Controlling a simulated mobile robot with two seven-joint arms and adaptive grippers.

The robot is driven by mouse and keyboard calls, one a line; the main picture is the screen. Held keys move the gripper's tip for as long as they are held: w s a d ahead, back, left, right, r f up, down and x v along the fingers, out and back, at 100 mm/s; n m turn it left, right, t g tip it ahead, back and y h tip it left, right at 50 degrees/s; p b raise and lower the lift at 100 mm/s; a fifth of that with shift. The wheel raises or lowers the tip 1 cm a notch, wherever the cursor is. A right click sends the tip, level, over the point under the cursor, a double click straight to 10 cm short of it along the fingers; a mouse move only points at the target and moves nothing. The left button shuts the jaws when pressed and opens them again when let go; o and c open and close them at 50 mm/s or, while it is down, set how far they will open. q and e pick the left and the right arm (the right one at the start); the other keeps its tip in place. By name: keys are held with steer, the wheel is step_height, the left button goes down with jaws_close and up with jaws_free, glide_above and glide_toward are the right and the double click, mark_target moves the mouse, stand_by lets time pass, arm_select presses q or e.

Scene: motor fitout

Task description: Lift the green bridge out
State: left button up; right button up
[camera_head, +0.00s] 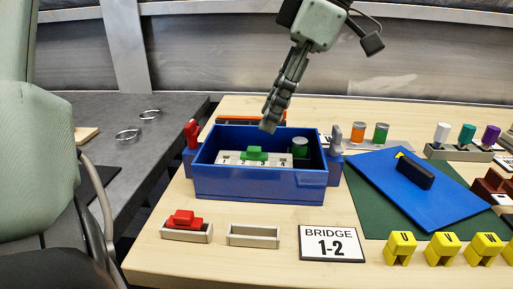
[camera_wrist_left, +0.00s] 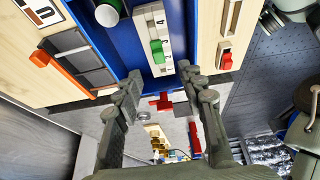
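The green bridge (camera_head: 255,154) sits on a pale numbered strip (camera_head: 228,158) inside the blue box (camera_head: 260,184), near numbers 2 and 3. In the left wrist view the green bridge (camera_wrist_left: 157,51) lies beyond the fingertips, on the strip. My left gripper (camera_head: 269,126) hangs above the back of the box, pointing down, higher than the bridge and apart from it. Its two fingers (camera_wrist_left: 160,82) are spread with nothing between them. My right gripper is not in view.
A green cylinder (camera_head: 300,147) stands in the box's right part. Red (camera_head: 192,134) and grey (camera_head: 336,139) clamps stand at its sides. In front are a tray with a red bridge (camera_head: 183,218) and an empty tray (camera_head: 253,235). A blue board (camera_head: 413,203) lies right.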

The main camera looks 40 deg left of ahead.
mark_target(251, 148)
arm_select(q)
steer(key=x, duration=0.6)
steer(key=shift+s+a+f, duration=0.2)
steer(key=shift+a, duration=0.1)
jaws_close()
